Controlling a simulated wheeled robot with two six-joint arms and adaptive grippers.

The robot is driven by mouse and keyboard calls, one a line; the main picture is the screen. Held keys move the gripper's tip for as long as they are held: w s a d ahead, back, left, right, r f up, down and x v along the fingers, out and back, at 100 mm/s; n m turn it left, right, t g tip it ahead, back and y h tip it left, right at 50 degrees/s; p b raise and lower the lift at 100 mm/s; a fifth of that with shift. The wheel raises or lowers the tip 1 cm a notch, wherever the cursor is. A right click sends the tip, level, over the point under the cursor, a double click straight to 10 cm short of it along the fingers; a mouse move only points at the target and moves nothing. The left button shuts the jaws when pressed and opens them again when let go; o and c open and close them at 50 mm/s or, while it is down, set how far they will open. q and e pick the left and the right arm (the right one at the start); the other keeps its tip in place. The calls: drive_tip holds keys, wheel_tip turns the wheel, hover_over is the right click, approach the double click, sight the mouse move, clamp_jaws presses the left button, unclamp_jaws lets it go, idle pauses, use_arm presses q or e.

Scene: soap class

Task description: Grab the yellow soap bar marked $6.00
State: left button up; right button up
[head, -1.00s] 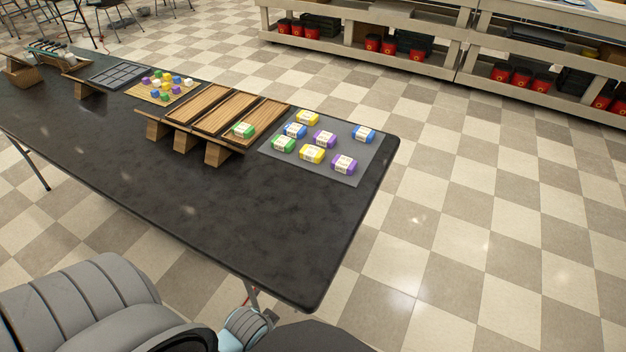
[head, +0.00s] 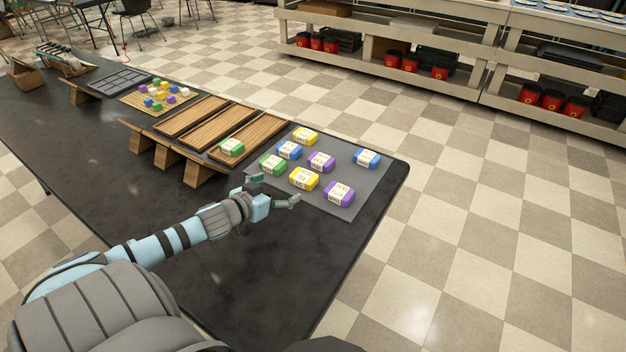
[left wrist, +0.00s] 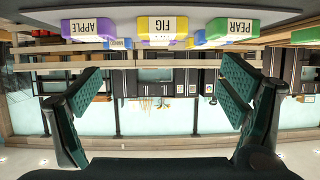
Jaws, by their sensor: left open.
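Two yellow soap bars lie on the grey mat (head: 368,181): a far one (head: 305,136) and a near one (head: 303,178). Their prices are too small to read. My left gripper (head: 274,190) is open and empty, just left of the near yellow bar, its fingers pointing towards it. In the left wrist view, a yellow bar labelled FIG (left wrist: 162,27) is centred beyond the open fingers (left wrist: 160,88). A purple APPLE bar (left wrist: 88,28) is to its left and a green PEAR bar (left wrist: 232,29) to its right. My right gripper is not in view.
Close neighbours are a green bar (head: 272,164), a purple one (head: 321,161) and another purple one (head: 339,193). Two blue bars (head: 289,150) (head: 367,158) lie farther off. Wooden trays (head: 218,127), one holding a green bar (head: 231,147), stand left. The black table (head: 290,260) is bare in front.

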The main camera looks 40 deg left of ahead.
use_arm(q)
drive_tip(key=b, duration=0.7)
approach(302, 177)
drive_tip(key=shift+w+d+f, duration=0.1)
drive_tip(key=shift+w+f, duration=0.1)
drive_tip(key=shift+w, duration=0.4)
drive_tip(key=shift+w+d+f, duration=0.1)
drive_tip(key=shift+w+f, duration=0.15)
drive_tip(key=shift+w, duration=0.35)
drive_tip(key=b+x, duration=0.2)
drive_tip(key=x, duration=0.1)
drive_tip(key=b+x, duration=0.1)
drive_tip(key=x, duration=0.1)
drive_tip(key=shift+a+f+b, duration=0.3)
drive_tip(key=shift+f+b, duration=0.05)
drive_tip(key=shift+w+a+f+b, duration=0.15)
drive_tip(key=shift+w+b, duration=0.15)
drive_tip(key=shift+w, duration=0.55)
drive_tip(key=shift+c, duration=0.2)
drive_tip(key=c, duration=1.3)
